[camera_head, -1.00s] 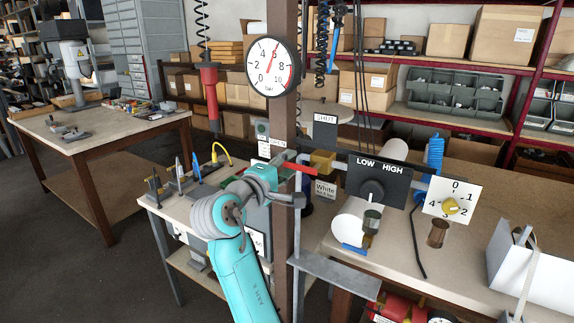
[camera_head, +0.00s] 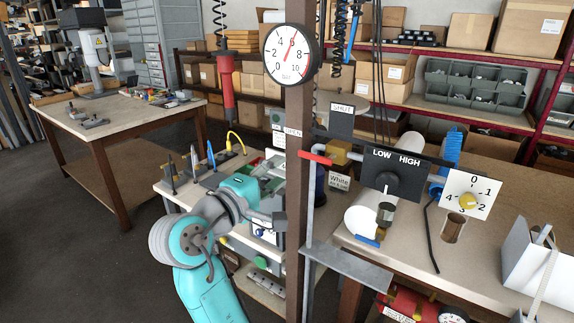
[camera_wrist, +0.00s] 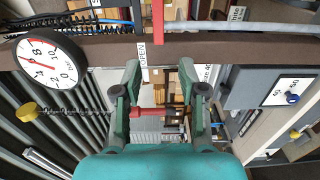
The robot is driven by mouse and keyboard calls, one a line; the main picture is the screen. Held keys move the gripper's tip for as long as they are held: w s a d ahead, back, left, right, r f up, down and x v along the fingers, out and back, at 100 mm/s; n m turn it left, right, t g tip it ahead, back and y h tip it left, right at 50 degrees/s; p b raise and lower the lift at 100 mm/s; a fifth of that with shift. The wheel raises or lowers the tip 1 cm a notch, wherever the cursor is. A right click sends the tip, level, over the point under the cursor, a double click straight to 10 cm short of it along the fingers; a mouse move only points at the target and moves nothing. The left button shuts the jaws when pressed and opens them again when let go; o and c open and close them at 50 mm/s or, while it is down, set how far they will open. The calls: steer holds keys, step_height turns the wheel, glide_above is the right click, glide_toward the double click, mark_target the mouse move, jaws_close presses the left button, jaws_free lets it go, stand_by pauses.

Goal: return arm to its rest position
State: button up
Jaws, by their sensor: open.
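My teal arm with grey joints is low in the middle of the head view. My gripper (camera_head: 268,178) is beside the brown post (camera_head: 297,190), partly blended with the clutter behind it. In the wrist view my gripper (camera_wrist: 161,88) shows two teal-grey fingers spread apart. A red item (camera_wrist: 150,112) appears between them in the picture; its distance cannot be told, and no finger closes on it. The red valve handle (camera_head: 315,157) is to the right of the post, apart from my gripper in the head view.
A round gauge (camera_head: 292,55) is on the post. A red tool (camera_head: 227,95) hangs on a coiled cord. A LOW/HIGH switch panel (camera_head: 394,174) and dial plate (camera_head: 469,194) stand at the right bench. Open floor (camera_head: 70,230) lies to the left.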

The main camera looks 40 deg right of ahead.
steer(key=shift+s+a, duration=0.2)
steer(key=shift+a, duration=0.45)
steer(key=s+a+f+n+t+y, duration=0.1)
steer(key=s+f+n+t+y, duration=0.15)
steer(key=f, duration=0.65)
steer(key=s+a+f+n+t+y, duration=0.1)
steer(key=f+n+t+y, duration=0.15)
steer(key=f, duration=0.65)
steer(key=s+a+f+n+t+y, duration=0.1)
steer(key=f+t+y, duration=0.25)
steer(key=f, duration=0.55)
steer(key=s+a+f+y, duration=0.4)
steer(key=s+f+y, duration=0.2)
steer(key=s+f, duration=0.6)
steer(key=s+a+r+m, duration=0.1)
steer(key=s+r+m, duration=0.1)
steer(key=s, duration=0.6)
steer(key=s+a+r+m+y, duration=0.1)
steer(key=s+m, duration=0.3)
steer(key=s, duration=0.5)
steer(key=s+a+r+m+y, duration=0.1)
steer(key=s+m, duration=0.3)
steer(key=s, duration=0.4)
steer(key=shift+s+r, duration=0.2)
steer(key=shift+r, duration=0.7)
